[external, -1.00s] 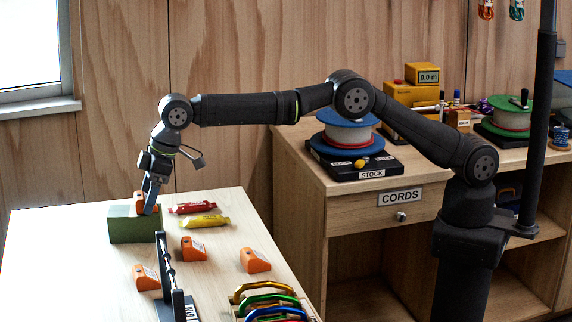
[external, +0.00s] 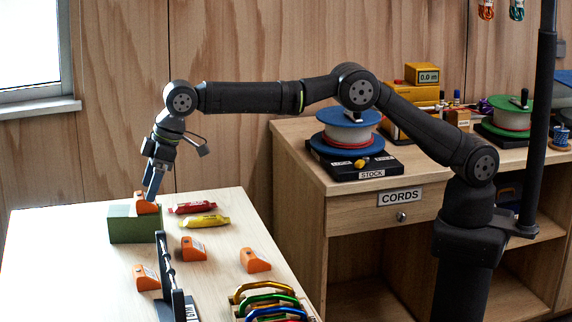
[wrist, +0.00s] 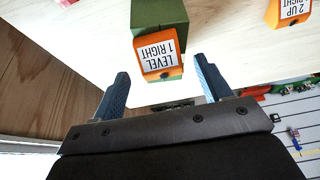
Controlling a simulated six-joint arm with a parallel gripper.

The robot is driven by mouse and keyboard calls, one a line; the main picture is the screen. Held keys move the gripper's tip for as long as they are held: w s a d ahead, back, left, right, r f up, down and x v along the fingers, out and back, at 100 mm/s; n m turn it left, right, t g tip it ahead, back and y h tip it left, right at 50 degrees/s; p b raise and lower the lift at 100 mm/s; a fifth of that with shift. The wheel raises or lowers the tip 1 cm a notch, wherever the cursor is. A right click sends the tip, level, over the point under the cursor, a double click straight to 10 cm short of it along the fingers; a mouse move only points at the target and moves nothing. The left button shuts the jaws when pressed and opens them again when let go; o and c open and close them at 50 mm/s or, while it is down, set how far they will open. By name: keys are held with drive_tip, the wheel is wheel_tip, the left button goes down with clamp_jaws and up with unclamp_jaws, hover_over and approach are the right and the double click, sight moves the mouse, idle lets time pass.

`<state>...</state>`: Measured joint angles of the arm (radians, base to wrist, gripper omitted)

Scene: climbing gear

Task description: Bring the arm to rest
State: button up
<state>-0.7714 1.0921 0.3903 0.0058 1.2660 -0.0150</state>
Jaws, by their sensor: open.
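My gripper (external: 154,184) is over the far left part of the light table (external: 235,215). It is open and empty, just above an orange block (external: 147,207) that sits on a green box (external: 134,229). In the wrist view my gripper's two fingers (wrist: 165,85) stand wide apart. The orange block (wrist: 158,58) there bears a label reading "LEVEL 1 RIGHT" and lies beyond the fingertips, on the green box (wrist: 158,14). My arm stretches from its base at the right across to the table.
Orange blocks (external: 194,249) stand apart on the table. A red packet (external: 192,207) and a yellow packet (external: 205,221) lie beside the green box. A dark upright rack (external: 165,265) and coloured carabiners (external: 265,298) are at the front. A cord spool (external: 347,140) stands on the cabinet.

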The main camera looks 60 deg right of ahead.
drive_tip(key=x, duration=0.3)
drive_tip(key=shift+a+f, duration=0.1)
drive_tip(key=shift+f, duration=0.1)
drive_tip(key=r, duration=0.4)
drive_tip(key=shift+w+d+r, duration=0.15)
drive_tip(key=shift+d+r, duration=0.1)
drive_tip(key=shift+r, duration=0.1)
drive_tip(key=w+d+r, duration=0.2)
drive_tip(key=d+r, duration=0.5)
drive_tip(key=d, duration=0.4)
drive_tip(key=s+a+f, duration=0.4)
drive_tip(key=s+a, duration=0.3)
drive_tip(key=s, duration=0.5)
drive_tip(key=s+a+f, duration=0.4)
drive_tip(key=s+a, duration=0.3)
drive_tip(key=s, duration=0.5)
drive_tip(key=s+a+f, duration=0.1)
drive_tip(key=a+f, duration=0.1)
drive_tip(key=s+a+f, duration=0.1)
drive_tip(key=s+a, duration=0.1)
drive_tip(key=a, duration=0.1)
drive_tip(key=s+a+f, duration=0.1)
drive_tip(key=a+f, duration=0.1)
drive_tip(key=a, duration=0.1)
drive_tip(key=shift+s+f, duration=0.3)
drive_tip(key=shift+s, duration=0.05)
